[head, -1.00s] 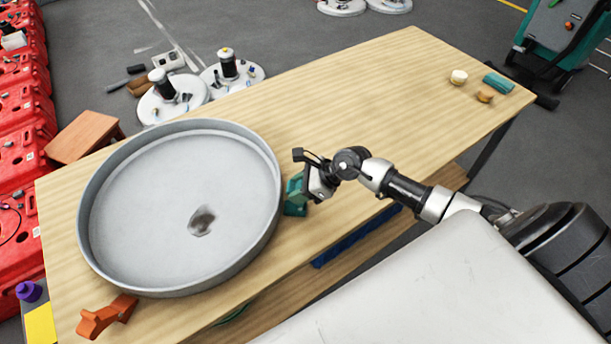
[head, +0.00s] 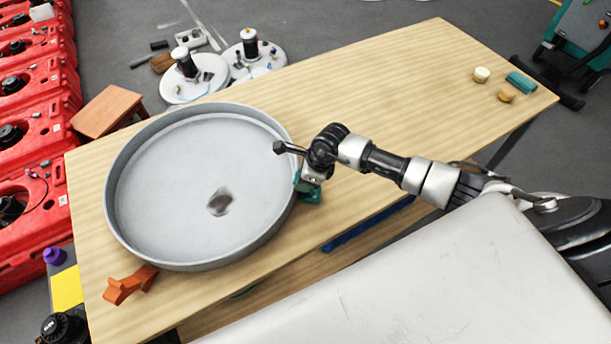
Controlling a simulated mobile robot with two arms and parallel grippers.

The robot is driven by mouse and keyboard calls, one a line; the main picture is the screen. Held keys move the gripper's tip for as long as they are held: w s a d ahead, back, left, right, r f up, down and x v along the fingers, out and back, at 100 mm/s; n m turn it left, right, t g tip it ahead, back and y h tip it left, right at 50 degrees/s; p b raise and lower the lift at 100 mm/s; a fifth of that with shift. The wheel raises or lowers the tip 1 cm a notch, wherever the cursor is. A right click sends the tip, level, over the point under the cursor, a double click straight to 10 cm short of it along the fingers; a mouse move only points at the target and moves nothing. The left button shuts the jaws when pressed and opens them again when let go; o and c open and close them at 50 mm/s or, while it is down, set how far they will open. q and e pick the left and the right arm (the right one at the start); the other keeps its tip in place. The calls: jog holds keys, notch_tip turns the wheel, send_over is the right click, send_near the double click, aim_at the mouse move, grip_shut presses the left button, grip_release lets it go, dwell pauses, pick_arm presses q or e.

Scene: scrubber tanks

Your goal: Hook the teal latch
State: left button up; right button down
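The teal latch (head: 312,195) is at the right side of a large round grey pan (head: 128,235) on a wooden table. It is partly covered by my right gripper (head: 307,182), which is right at it, against the pan's rim. The fingers are small and hidden here, so I cannot tell whether they are open or shut on the latch. An orange latch-like piece (head: 131,285) sits at the pan's lower left edge. My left gripper is not in view.
The wooden table (head: 400,80) is clear between the pan and a teal cylinder (head: 521,82), a cream piece (head: 481,74) and a tan piece (head: 506,94) at its far right. A brown stool (head: 107,110) and red tanks (head: 30,200) stand left.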

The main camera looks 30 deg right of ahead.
jog(key=c, duration=0.6)
grip_release()
jog(key=shift+c, duration=0.2)
jog(key=b+v, duration=0.2)
jog(key=v, duration=0.8)
jog(key=shift+r, duration=0.35)
